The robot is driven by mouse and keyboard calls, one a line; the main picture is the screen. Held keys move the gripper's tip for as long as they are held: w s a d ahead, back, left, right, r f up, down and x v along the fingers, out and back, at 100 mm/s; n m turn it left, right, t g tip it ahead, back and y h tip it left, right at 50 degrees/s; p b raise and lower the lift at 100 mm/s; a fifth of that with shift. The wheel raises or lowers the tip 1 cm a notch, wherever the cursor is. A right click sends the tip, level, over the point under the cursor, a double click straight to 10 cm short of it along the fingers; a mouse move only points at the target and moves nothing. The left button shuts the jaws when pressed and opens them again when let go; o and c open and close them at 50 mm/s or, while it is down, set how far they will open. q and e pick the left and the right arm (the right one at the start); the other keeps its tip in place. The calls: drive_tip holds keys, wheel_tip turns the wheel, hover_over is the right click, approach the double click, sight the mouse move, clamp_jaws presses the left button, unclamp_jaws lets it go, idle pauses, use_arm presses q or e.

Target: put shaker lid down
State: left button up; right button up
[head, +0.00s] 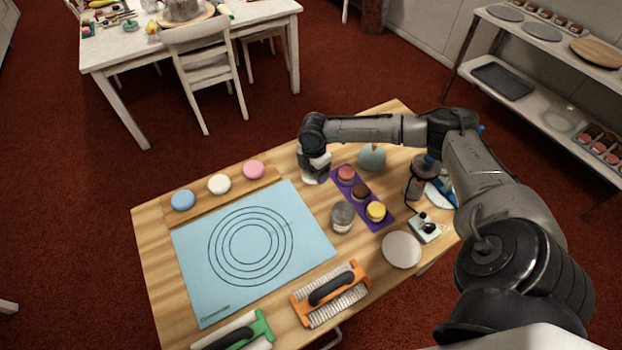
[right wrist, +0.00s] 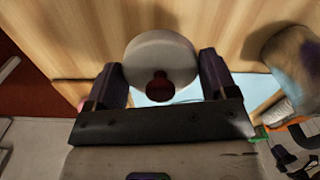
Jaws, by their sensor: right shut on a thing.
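My right gripper (head: 315,176) is at the far side of the wooden table, pointing down. In the right wrist view its two fingers (right wrist: 165,82) are shut on a round pale grey lid (right wrist: 160,55) with a dark red knob or spot. The lid is mostly hidden by the gripper in the head view. Wooden tabletop shows behind it; I cannot tell whether the lid touches the table. A clear glass jar (head: 343,217), perhaps the shaker, stands between the blue mat and the purple tray. My left gripper is not in view.
A purple tray (head: 386,221) with small cakes and a blue pumpkin-like thing (head: 372,158) are right of the gripper. The blue mat (head: 198,288) with printed circles lies left. A row of macarons (head: 219,184) sits behind the mat. Orange scraper (head: 330,294) lies in front.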

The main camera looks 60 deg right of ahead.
sight(311, 177)
drive_tip(key=shift+w+f, duration=0.4)
drive_tip(key=shift+w, duration=0.05)
wheel_tip(311, 177, down, 3)
drive_tip(key=shift+r+b, duration=0.1)
drive_tip(key=shift+b, duration=0.35)
drive_tip(key=shift+s+f, duration=0.1)
drive_tip(key=shift+f, duration=0.4)
drive_tip(key=shift+f, duration=0.15)
drive_tip(key=o, duration=0.8)
wheel_tip(311, 177, up, 12)
drive_tip(key=shift+f+p, duration=0.25)
drive_tip(key=shift+p, duration=0.9)
drive_tip(key=shift+r, duration=0.45)
